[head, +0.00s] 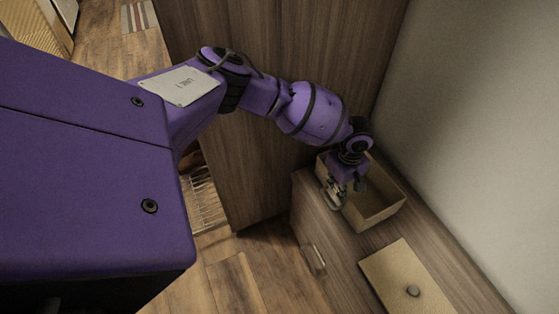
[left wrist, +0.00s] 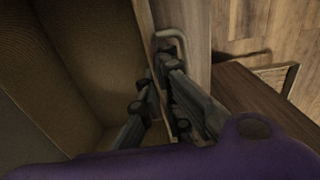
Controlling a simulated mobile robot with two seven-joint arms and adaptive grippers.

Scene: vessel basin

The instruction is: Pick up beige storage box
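The beige storage box (head: 381,214) is open-topped and sits on the wooden cabinet top against the wall in the head view. Its inside and one wall fill the left of the left wrist view (left wrist: 75,62). My left gripper (head: 337,193) is at the box's near left wall. In the left wrist view the left gripper (left wrist: 160,88) straddles this wall, one finger inside the box and one outside, both close against it. The fingers look shut on the wall. The box appears to rest on the cabinet. My right gripper is not in view.
A flat beige lid (head: 390,272) with a round knob lies on the cabinet top (head: 459,262) next to the box. A drawer handle (head: 314,260) juts from the cabinet front. A tall wooden panel (head: 290,45) stands behind my arm. The grey wall (head: 480,120) borders the right.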

